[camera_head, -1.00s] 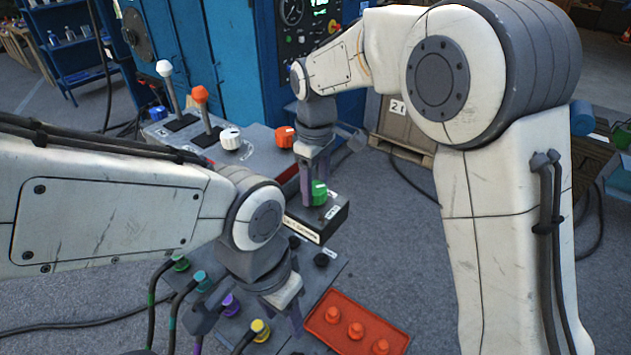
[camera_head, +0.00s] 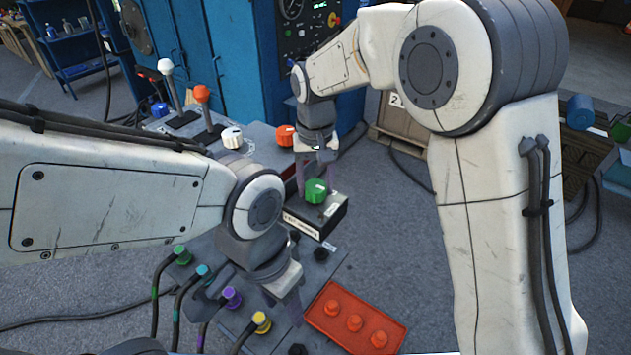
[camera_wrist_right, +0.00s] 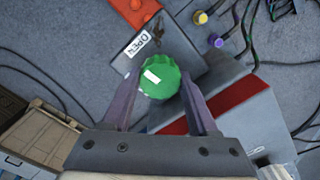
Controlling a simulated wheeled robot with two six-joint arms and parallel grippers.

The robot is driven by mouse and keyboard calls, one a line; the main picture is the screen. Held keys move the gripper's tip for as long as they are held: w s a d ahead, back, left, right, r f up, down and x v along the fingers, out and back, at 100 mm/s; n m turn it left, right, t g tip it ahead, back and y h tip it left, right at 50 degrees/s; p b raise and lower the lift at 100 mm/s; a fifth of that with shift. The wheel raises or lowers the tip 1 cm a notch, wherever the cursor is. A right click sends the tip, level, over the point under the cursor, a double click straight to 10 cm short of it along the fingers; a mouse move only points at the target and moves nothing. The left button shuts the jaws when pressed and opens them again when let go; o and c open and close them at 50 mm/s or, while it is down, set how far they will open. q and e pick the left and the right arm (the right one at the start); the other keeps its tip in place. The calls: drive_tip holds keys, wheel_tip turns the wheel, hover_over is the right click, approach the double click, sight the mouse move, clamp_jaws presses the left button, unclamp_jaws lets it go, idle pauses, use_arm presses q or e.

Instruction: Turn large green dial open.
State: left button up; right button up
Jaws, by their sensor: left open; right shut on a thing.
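The large green dial (camera_head: 316,191) sits on a dark box (camera_head: 331,214) in the head view. In the right wrist view the dial (camera_wrist_right: 168,88) has a ridged rim and a white mark on its top, left of its centre. My right gripper (camera_head: 315,180) comes down from above, with one finger on each side of the dial, and is shut on it. A white label reading "OPEN" (camera_wrist_right: 149,43) lies up and left of the dial in the right wrist view. My left gripper (camera_head: 285,300) is open and empty over the lower panel, its fingertips partly hidden.
An orange dial (camera_head: 285,135), a white dial (camera_head: 232,138) and two levers stand on the grey console behind. Several coloured plugs with cables line the lower panel (camera_head: 225,325). A red tray (camera_head: 325,310) with orange pegs lies right of my left gripper.

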sight(317, 185)
drive_tip(key=shift+w+r+m, duration=0.1)
drive_tip(key=shift+r+m, duration=0.05)
drive_tip(key=shift+m, duration=0.35)
drive_tip(key=o, duration=1.4)
drive_tip(key=shift+r, duration=0.25)
wheel_tip(317, 185, up, 10)
drive_tip(key=shift+f+b, duration=0.1)
drive_tip(key=shift+b, duration=0.85)
drive_tip(key=shift+d, duration=0.15)
